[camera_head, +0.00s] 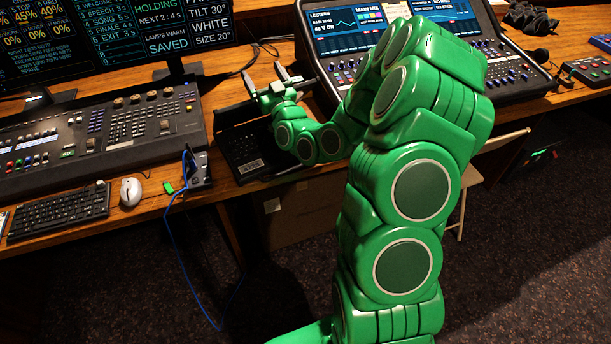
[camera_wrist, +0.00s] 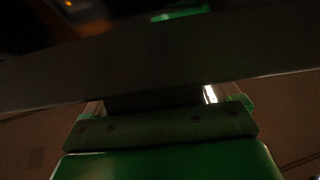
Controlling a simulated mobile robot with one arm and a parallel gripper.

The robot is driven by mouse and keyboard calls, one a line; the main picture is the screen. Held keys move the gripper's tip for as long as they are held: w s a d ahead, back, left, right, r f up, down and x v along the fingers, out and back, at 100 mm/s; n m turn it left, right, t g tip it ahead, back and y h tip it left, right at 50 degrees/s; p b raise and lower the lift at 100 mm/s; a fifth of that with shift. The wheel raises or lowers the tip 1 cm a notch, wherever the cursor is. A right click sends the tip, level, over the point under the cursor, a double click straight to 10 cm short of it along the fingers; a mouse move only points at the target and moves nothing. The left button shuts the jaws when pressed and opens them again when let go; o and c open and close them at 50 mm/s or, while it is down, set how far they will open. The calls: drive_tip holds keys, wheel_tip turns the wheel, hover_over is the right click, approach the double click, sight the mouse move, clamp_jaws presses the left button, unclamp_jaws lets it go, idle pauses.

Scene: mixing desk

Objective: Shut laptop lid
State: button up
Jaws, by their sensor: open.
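A small dark laptop (camera_head: 243,150) sits near the front edge of the desk, with its keyboard showing. My gripper (camera_head: 266,78) is over the back of the laptop, with its two grey fingers spread apart and pointing away toward the back of the desk. My green wrist and forearm cover the laptop's right side, and most of the lid is hidden or too dark to make out. In the wrist view a wide dark bar crosses the picture; I cannot tell whether it is the lid or part of my gripper.
A lighting console (camera_head: 100,135) and a monitor (camera_head: 110,40) stand left of the laptop. A mixing desk with a screen (camera_head: 425,50) stands to the right. A small box with a blue cable (camera_head: 197,168), a mouse (camera_head: 131,192) and a keyboard (camera_head: 60,211) lie along the front left.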

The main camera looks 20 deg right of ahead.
drive_tip(key=w+a+r+g+h, duration=0.1)
drive_tip(key=w+g, duration=0.7)
drive_tip(key=w, duration=0.9)
drive_tip(key=shift+w+a+r, duration=0.15)
drive_tip(key=shift+a+r, duration=0.3)
drive_tip(key=shift+a, duration=0.6)
drive_tip(key=s+d+g+h, duration=0.1)
drive_tip(key=s+g, duration=1.1)
drive_tip(key=s, duration=4.4)
drive_tip(key=shift+s+r+m+h, duration=0.25)
drive_tip(key=shift+m+h, duration=0.15)
drive_tip(key=shift+h, duration=0.3)
